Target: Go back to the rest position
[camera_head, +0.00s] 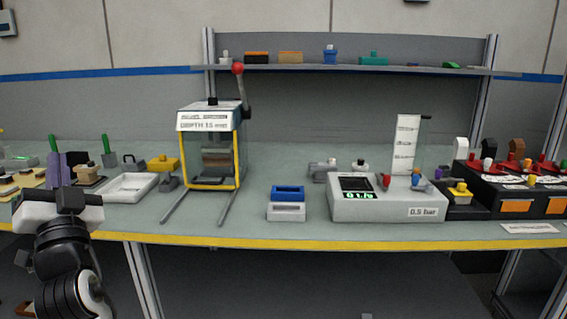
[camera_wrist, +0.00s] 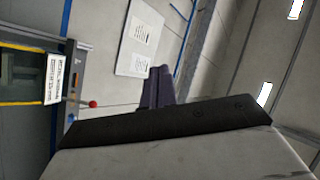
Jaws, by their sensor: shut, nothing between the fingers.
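My gripper (camera_head: 57,160) is at the far left in the camera_head view, raised in front of the bench's left end with its purple fingers pointing up. In the wrist view its fingers (camera_wrist: 157,84) are together, with nothing seen between them. The gripper body hides part of the bench's left end. The wrist view is turned on its side and shows the wall, a paper sheet (camera_wrist: 139,38) and part of the press.
The bench (camera_head: 250,222) holds a yellow-framed press (camera_head: 212,187) with a red-knobbed lever, a white tray (camera_head: 128,187), blue and grey blocks (camera_head: 288,194), a pressure device (camera_head: 370,209) and black modules (camera_head: 520,202). A shelf (camera_head: 420,70) bears small parts. Floor in front is largely clear.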

